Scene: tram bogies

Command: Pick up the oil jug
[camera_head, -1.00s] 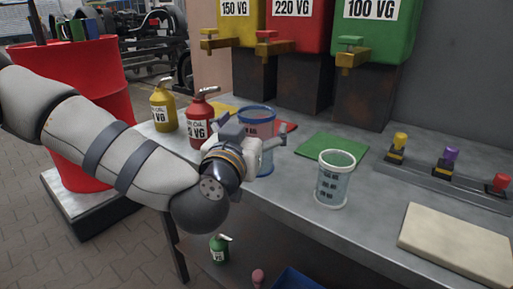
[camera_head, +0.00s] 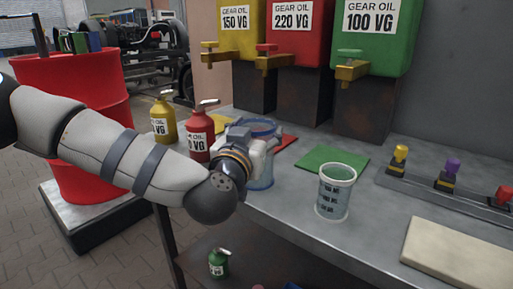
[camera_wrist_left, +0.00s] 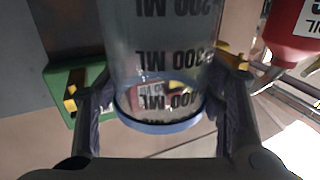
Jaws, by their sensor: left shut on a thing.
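A clear jug with a blue rim (camera_head: 262,181) stands upright at the worktable's front, partly hidden by my left arm. My left gripper (camera_head: 266,147) is shut around its side. In the left wrist view, the jug (camera_wrist_left: 165,60) with its ML marks and blue rim fills the middle, with the fingers of my left gripper (camera_wrist_left: 165,100) on both sides. A second clear measuring jug with a pale rim (camera_head: 334,195) stands to the right, apart from the gripper. I cannot tell whether the held jug's base touches the table. My right gripper is out of view.
A red oil can (camera_head: 200,143) and a yellow one (camera_head: 162,125) stand left of the held jug. A green mat (camera_head: 330,158), a tap rack (camera_head: 450,185) and a beige board (camera_head: 455,255) lie right. Gear oil tanks (camera_head: 300,30) stand behind. A red drum (camera_head: 85,100) is left.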

